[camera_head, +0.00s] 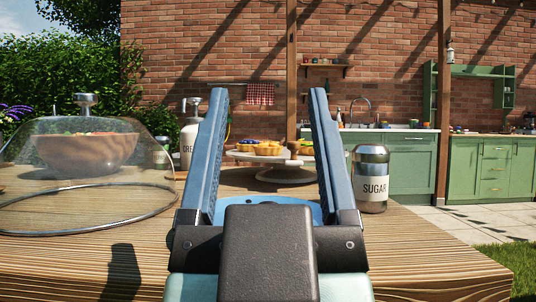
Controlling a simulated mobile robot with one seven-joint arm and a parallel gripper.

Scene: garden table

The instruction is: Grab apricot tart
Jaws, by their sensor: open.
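My gripper (267,92) fills the middle of the view. Its two long blue fingers stand wide apart, with nothing between them at close range. Beyond it, seen in the gap, a pale cake stand (283,177) holds several small tarts. An orange-yellow tart (267,149) near the middle of the stand looks like the apricot one, but it is small and its topping is hard to tell. Another tart (247,146) with a darker top sits to its left. The right finger hides part of the stand's right side.
A clear glass dome (140,165) covers a wooden bowl (85,153) on the left. A bottle (190,135) stands left of the left finger. A metal-topped sugar jar (371,180) stands close right of the right finger. The wooden table (425,255) is bare at front right.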

